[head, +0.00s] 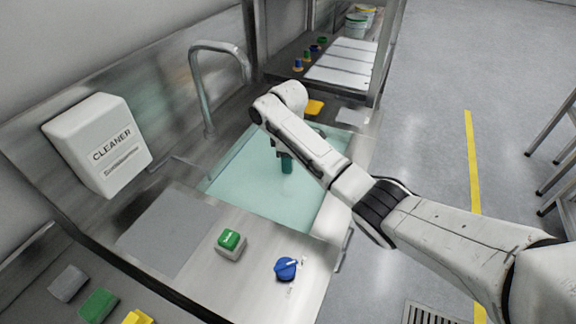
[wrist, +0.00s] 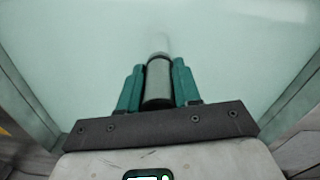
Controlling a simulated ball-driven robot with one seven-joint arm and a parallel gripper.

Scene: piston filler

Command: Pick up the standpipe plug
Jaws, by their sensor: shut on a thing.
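In the head view my gripper (head: 287,163) points down into the sink basin (head: 232,184), which holds pale teal liquid. My arm and fingers hide most of the plug there. I cannot tell whether its lower end touches the basin floor.
A curved faucet (head: 205,85) stands behind the basin. A white cleaner dispenser (head: 98,145) is on the left wall. A green button box (head: 231,243) and a blue knob (head: 286,269) are on the front counter. A shelf with buckets (head: 356,25) is beyond.

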